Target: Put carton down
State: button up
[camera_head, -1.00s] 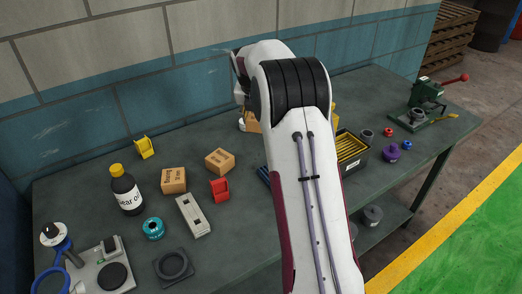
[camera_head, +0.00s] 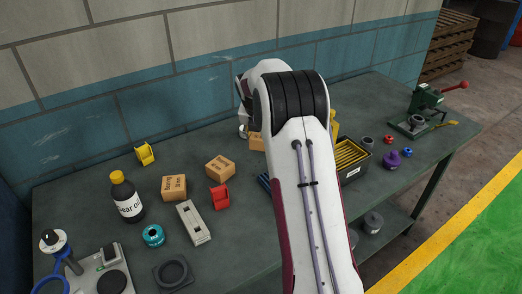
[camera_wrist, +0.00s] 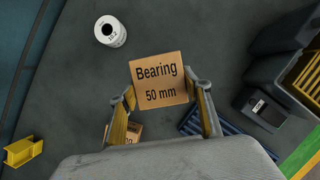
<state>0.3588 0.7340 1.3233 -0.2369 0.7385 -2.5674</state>
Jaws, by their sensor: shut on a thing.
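A brown carton marked "Bearing 50 mm" (camera_wrist: 159,68) sits between the two fingers of my gripper (camera_wrist: 168,100) in the wrist view. My gripper is shut on it from both sides. In the head view a small part of the held carton (camera_head: 256,141) shows left of my arm, low over the back of the table (camera_head: 95,195). My arm hides the gripper and the rest of it there. I cannot tell whether the carton touches the table. Two other cartons stand on the table to the left, one nearer (camera_head: 220,168) and one farther left (camera_head: 174,187).
A white roll (camera_wrist: 110,32) stands close to the held carton. Blue slatted parts (camera_wrist: 190,122) and a dark bin with yellow items (camera_head: 350,155) lie to the right. A red part (camera_head: 219,197), a gauge block (camera_head: 194,222) and an oil bottle (camera_head: 127,197) stand left.

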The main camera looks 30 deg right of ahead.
aim_at(261, 158)
jog(key=shift+f, duration=0.15)
jog(key=shift+f, duration=2.45)
jog(key=shift+f, duration=0.15)
jog(key=o, duration=1.4)
jog(key=shift+c, duration=0.2)
jog(key=v, duration=1.2)
